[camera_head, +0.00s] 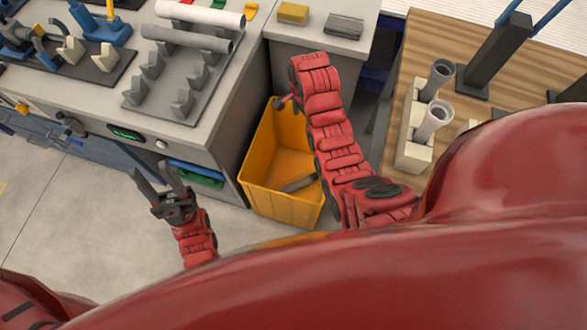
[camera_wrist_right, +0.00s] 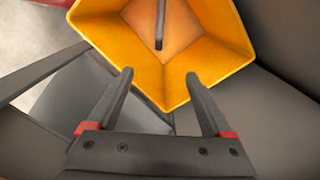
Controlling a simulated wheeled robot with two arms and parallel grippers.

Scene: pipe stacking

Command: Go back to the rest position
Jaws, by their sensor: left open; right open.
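My left gripper (camera_head: 150,169) is open and empty, over the floor in front of the workbench in the head view. My right arm reaches forward beside the yellow bin (camera_head: 262,190); its gripper is mostly hidden in the head view. In the right wrist view my right gripper (camera_wrist_right: 160,76) is open, with nothing between its fingers. The yellow bin (camera_wrist_right: 219,56) lies beyond those fingertips. A dark grey bar-like piece (camera_head: 298,184) lies in the bin and also shows in the right wrist view (camera_wrist_right: 160,24).
A white pipe (camera_head: 200,13) and a grey pipe (camera_head: 187,38) lie on the workbench at the back left. Two grey pipes (camera_head: 440,74) (camera_head: 433,120) stand in a cream holder (camera_head: 413,154) on the wooden table (camera_head: 405,70). Floor at the left is clear.

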